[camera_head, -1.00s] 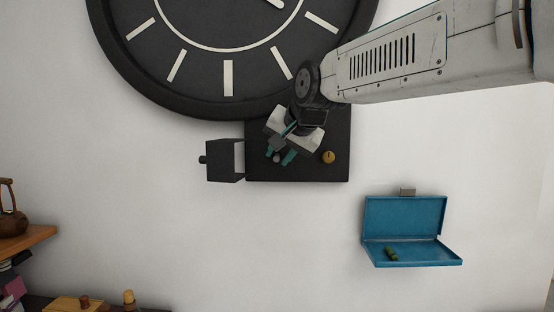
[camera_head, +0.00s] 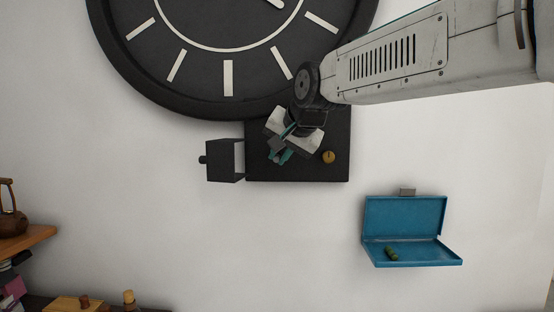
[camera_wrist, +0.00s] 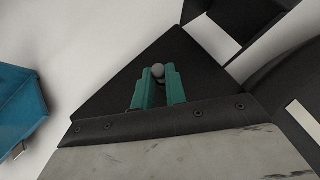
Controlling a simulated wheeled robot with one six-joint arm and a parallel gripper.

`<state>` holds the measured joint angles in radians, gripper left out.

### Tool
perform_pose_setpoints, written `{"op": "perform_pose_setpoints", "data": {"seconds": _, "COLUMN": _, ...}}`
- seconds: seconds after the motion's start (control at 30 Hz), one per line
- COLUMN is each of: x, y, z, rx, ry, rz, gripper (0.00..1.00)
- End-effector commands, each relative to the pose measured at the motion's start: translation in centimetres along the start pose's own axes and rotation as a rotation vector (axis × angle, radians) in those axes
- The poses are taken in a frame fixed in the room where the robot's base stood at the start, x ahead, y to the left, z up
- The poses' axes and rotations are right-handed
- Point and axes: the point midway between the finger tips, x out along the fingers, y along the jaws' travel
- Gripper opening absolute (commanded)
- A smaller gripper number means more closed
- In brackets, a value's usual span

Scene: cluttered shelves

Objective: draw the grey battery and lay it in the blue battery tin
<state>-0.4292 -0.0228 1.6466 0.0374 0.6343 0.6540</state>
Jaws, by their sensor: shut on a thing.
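My gripper (camera_head: 277,156) is at the black box (camera_head: 310,172) under the wall clock. In the wrist view its teal fingers (camera_wrist: 159,82) are shut on the grey battery (camera_wrist: 158,71), whose rounded grey end shows between the fingertips. The rest of the battery is hidden by the fingers, so I cannot tell how far it sits in the box. The blue battery tin (camera_head: 405,215) is open on the wall at the lower right, with a green battery (camera_head: 391,254) lying in it. The tin's edge also shows at the left of the wrist view (camera_wrist: 20,105).
The big black clock (camera_head: 228,108) hangs just above the box. The box's small door (camera_head: 224,160) stands open to the left, and a brass knob (camera_head: 328,157) sits on its right. A wooden shelf (camera_head: 28,241) is far left. The wall between box and tin is clear.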

Motion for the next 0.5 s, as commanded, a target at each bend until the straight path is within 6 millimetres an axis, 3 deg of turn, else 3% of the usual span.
{"op": "perform_pose_setpoints", "data": {"seconds": 0.5, "x": -1.9, "y": -0.1, "z": 1.9, "rx": -0.001, "ry": 0.001, "rz": -0.002, "gripper": 0.0}}
